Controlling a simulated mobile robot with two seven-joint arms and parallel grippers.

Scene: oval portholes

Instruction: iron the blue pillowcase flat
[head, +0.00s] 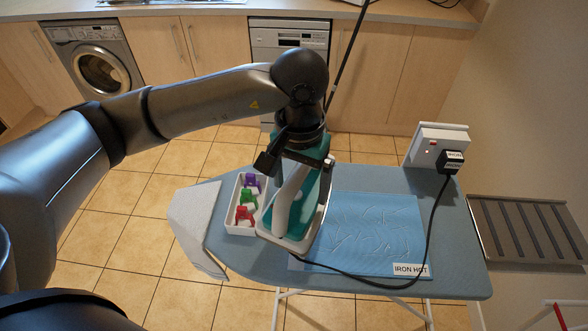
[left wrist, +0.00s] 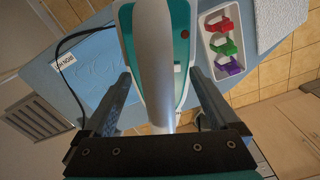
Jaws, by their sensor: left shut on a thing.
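The blue pillowcase (head: 375,215) lies on the ironing board with many wrinkle lines across its middle; it also shows in the left wrist view (left wrist: 98,75). The teal and white iron (head: 289,241) is over the pillowcase's left side and hides part of it. My left gripper (head: 297,172) is shut on the iron's pale handle, which shows between the fingers in the left wrist view (left wrist: 155,60). I cannot tell whether the iron's sole touches the cloth. My right gripper is not in view.
A white tray (head: 232,220) with purple, green and red clips stands left of the iron. A pale cloth (head: 197,225) hangs over the blue board's (head: 465,270) left end. A black cord (head: 437,215) runs from the socket box (head: 425,140) across the pillowcase. An "IRON HOT" label (head: 410,270) lies at front.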

